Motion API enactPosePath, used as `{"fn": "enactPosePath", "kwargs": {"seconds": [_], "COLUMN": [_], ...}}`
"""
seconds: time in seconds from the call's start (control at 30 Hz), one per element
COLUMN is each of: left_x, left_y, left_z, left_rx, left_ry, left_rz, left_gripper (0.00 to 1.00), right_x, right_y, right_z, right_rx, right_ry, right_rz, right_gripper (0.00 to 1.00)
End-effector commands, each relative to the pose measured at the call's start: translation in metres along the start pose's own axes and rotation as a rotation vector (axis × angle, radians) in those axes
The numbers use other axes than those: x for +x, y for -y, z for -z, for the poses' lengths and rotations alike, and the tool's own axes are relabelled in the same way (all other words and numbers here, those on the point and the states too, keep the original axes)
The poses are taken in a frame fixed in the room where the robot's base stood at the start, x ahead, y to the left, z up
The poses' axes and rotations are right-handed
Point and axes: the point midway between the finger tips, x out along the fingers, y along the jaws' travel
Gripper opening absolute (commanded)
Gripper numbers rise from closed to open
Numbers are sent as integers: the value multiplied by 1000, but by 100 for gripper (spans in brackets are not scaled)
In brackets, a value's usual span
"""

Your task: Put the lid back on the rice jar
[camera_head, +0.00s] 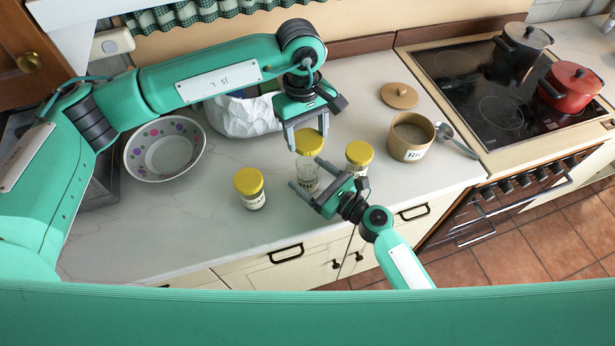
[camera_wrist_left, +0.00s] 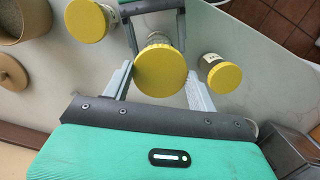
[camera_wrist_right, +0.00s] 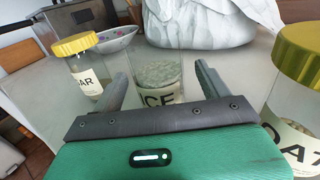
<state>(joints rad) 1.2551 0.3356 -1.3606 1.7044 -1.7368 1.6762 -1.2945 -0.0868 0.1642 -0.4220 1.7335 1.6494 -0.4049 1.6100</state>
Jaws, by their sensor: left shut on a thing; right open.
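A clear glass jar (camera_head: 307,181) stands on the counter; in the right wrist view (camera_wrist_right: 158,75) it holds pale grains and its label ends in "ICE". My left gripper (camera_head: 307,140) is shut on a yellow lid (camera_head: 311,143), also seen in the left wrist view (camera_wrist_left: 160,68). The lid is over the jar's mouth; I cannot tell whether it touches the rim. My right gripper (camera_head: 313,177) is open low at the jar, its fingers on either side in the right wrist view (camera_wrist_right: 163,85). The jar's rim is hidden.
Yellow-lidded jars stand left (camera_head: 250,190) and right (camera_head: 358,156) of it. An open tan canister (camera_head: 408,151), label starting with R, has a wooden lid (camera_head: 399,95) and a scoop (camera_head: 455,140) nearby. A dotted bowl (camera_head: 135,165) and white sack (camera_head: 240,118) lie behind. A hob (camera_head: 455,62) is right.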

Motion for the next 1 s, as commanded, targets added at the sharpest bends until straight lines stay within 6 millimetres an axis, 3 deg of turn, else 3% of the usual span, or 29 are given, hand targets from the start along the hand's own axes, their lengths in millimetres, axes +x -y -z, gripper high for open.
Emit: {"fn": "enactPosePath", "kwargs": {"seconds": [0.43, 0.77, 1.0], "left_x": [0, 0, 16], "left_y": [0, 0, 0], "left_z": [0, 0, 2], "left_rx": [0, 0, -1], "left_ry": [0, 0, 1], "left_rz": [0, 0, 2], "left_gripper": [34, 34, 34], "right_x": [8, 8, 8], "right_y": [0, 0, 0], "right_z": [0, 0, 0], "right_rx": [-1, -1, -1], "right_ry": [-1, -1, -1], "right_rz": [0, 0, 0], "right_gripper": [76, 11, 11]}}
